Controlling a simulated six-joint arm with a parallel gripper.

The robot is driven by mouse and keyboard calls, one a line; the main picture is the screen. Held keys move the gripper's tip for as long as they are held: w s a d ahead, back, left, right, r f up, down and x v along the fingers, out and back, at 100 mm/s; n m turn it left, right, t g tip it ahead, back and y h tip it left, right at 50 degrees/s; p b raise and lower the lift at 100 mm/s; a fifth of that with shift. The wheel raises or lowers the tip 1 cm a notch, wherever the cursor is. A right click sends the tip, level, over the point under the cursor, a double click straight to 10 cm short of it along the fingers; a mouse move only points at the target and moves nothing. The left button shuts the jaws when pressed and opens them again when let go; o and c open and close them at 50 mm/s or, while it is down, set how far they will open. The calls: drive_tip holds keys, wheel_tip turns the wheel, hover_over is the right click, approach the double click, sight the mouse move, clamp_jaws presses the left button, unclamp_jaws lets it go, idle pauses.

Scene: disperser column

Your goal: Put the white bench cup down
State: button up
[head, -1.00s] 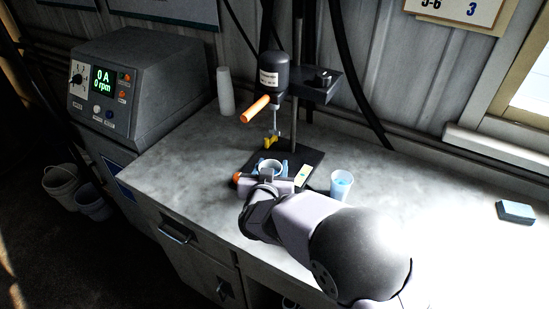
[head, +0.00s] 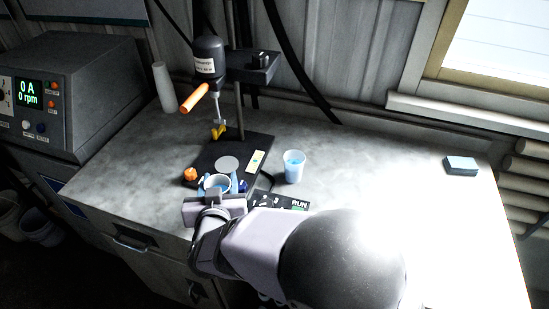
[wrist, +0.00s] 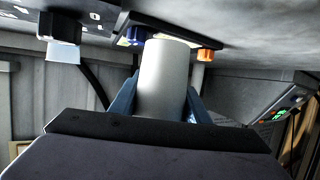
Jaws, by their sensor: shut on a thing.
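The white bench cup (head: 217,180) is upright between the blue fingers of my gripper (head: 219,187), with something blue inside it. In the head view it is at the front edge of the dark disperser base (head: 245,150). I cannot tell whether its bottom touches anything. In the wrist view, which looks upside down, the cup's plain white wall (wrist: 163,80) fills the space between the two blue fingers (wrist: 160,103). My gripper is shut on the cup. A bare light disc (head: 228,164) shows on the base behind it.
A clear cup with blue liquid (head: 293,168) stands right of the base. An orange knob (head: 190,174) is close left of my gripper. The disperser motor (head: 209,58) hangs above. A dark RUN panel (head: 280,201) lies at the front.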

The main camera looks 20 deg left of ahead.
drive_tip(key=w+a+r+n+g+y+p, duration=0.1)
drive_tip(key=w+a+r+n+g+y, duration=0.1)
drive_tip(key=w+a+r+n+y, duration=0.4)
drive_tip(key=w+d+r+m+h+p, duration=0.1)
drive_tip(key=w+d+m, duration=0.1)
drive_tip(key=w+d, duration=0.65)
drive_tip(key=w+d+m+h, duration=0.15)
drive_tip(key=w+d, duration=0.35)
drive_tip(key=w, duration=0.6)
drive_tip(key=w+d+f+n+g+p, duration=0.1)
drive_tip(key=w+d+f+n, duration=0.1)
drive_tip(key=w+d, duration=0.4)
drive_tip(key=shift+y, duration=0.45)
drive_tip(key=shift+s+d+f, duration=0.15)
drive_tip(key=shift+f, duration=1.5)
drive_tip(key=shift+s+d+f, duration=0.1)
drive_tip(key=shift+f, duration=1.5)
drive_tip(key=shift+s+d+f, duration=0.15)
drive_tip(key=shift+f, duration=1.5)
drive_tip(key=shift+f, duration=0.1)
drive_tip(key=shift+f, duration=0.15)
drive_tip(key=o, duration=1.1)
